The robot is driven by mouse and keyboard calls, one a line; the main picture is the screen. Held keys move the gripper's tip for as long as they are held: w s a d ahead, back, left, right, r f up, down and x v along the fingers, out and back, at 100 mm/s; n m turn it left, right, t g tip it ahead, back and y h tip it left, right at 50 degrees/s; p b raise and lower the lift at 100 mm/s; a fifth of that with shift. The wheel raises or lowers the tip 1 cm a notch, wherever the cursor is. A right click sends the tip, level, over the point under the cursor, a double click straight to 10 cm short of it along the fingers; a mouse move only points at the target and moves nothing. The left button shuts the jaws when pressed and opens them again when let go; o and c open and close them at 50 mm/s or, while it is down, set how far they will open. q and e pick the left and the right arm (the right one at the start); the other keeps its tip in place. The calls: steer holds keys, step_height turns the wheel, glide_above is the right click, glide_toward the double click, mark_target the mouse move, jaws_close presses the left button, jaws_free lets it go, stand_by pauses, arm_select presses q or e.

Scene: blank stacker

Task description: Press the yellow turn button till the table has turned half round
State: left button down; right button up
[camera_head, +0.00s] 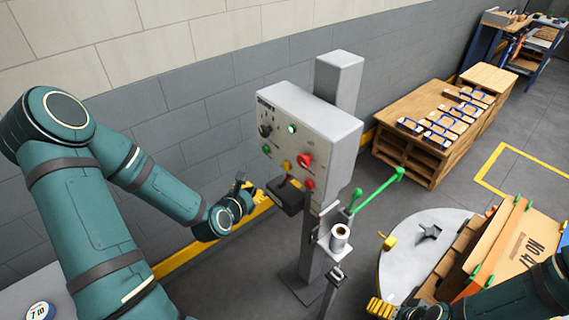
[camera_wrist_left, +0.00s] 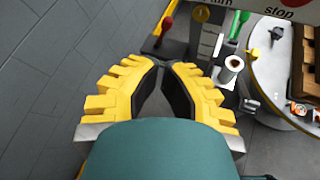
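The yellow turn button (camera_head: 287,165) is on the front of the grey control box (camera_head: 335,138), left of a red mushroom button (camera_head: 304,160). My left gripper (camera_head: 246,195) is below and left of the buttons, apart from the yellow one. Its yellow fingers (camera_wrist_left: 164,68) stand a little apart with nothing between them. The round grey table (camera_head: 400,272) carries an orange crate (camera_head: 515,250) at right. My right gripper (camera_head: 381,308) is at the bottom, its finger gap unclear.
A black box (camera_head: 286,198) with a red-handled lever juts out below the panel. Green-handled levers (camera_head: 380,187) and a white roll (camera_head: 340,235) are by the post. A wooden bench (camera_head: 400,156) stands behind. Floor left of the post is clear.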

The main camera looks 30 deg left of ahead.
mark_target(286, 166)
arm_select(q)
steer(key=shift+s+a+r+n+y, duration=0.1)
steer(key=shift+a+r+n+y, duration=0.2)
steer(key=shift+a+r+n, duration=0.65)
steer(key=shift+f, duration=0.15)
steer(key=w+d+b, duration=0.1)
steer(key=w+d, duration=0.2)
steer(key=w, duration=0.5)
steer(key=shift+d, duration=0.25)
steer(key=shift+w, duration=0.1)
steer(key=shift+w, duration=0.1)
stand_by(0.7)
steer(key=shift+w+d, duration=0.15)
steer(key=shift+w, duration=0.15)
